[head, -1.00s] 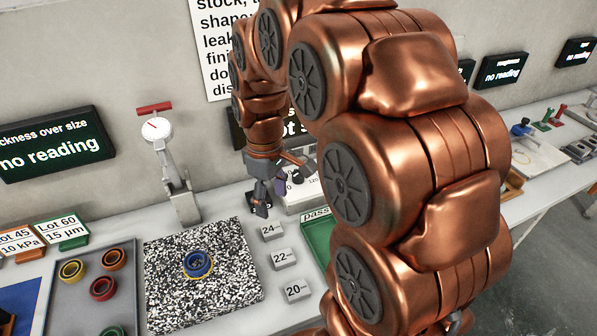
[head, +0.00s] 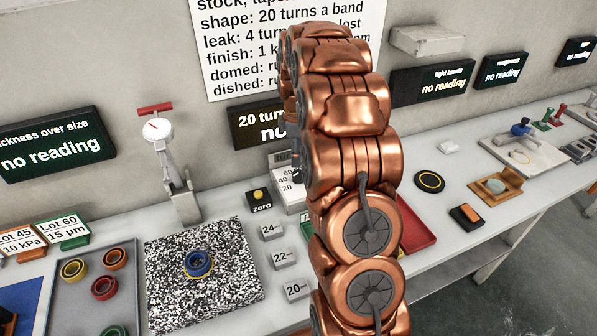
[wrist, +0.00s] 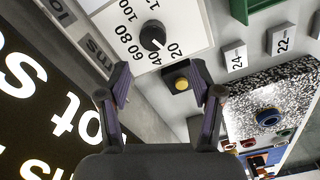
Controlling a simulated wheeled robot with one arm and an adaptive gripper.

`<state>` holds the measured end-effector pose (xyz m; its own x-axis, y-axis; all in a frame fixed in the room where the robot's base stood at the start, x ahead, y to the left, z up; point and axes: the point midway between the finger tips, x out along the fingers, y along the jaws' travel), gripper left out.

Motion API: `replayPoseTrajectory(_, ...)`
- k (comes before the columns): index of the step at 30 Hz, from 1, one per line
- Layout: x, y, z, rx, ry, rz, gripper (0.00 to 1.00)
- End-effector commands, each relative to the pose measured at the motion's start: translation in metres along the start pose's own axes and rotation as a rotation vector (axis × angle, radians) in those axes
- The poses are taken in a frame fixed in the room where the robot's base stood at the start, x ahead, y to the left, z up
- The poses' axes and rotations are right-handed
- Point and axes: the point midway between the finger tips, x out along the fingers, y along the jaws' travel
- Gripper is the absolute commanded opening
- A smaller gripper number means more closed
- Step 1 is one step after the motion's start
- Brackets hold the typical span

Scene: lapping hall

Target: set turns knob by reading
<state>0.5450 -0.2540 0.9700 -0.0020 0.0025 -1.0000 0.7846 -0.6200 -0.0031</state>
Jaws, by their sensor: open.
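The turns knob (wrist: 152,36) is black and round, on a white dial plate (wrist: 182,22) with printed numbers from 20 upward. I cannot clearly read its pointer. In the head view my arm hides the knob, and part of the dial box (head: 288,196) shows with 60, 40 and 20. My gripper (wrist: 168,86) is open and empty, with the knob ahead of its fingertips and apart from them. A dark display (head: 262,126) above the dial reads "20 turn" with partly hidden text below; it also shows large and cropped in the wrist view (wrist: 40,110).
A yellow zero button (head: 258,196) stands left of the dial, and in the wrist view (wrist: 182,83) it lies between the fingers. Number blocks (head: 285,258), a speckled plate (head: 170,290) with a blue ring (head: 198,264) and a dial gauge (head: 158,130) stand further left.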

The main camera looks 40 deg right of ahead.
Motion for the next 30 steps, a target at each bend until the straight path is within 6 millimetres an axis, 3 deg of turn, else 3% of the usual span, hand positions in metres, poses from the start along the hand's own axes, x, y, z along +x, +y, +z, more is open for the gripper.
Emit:
replayPoseTrajectory(11, 0.017, 0.011, 0.005, -0.023, -0.002, 0.002, 0.65)
replayPoseTrajectory(24, 0.074, 0.01, 0.006, -0.023, -0.002, -0.001, 0.65)
replayPoseTrajectory(30, 0.085, 0.01, 0.005, -0.022, -0.001, 0.001, 0.65)
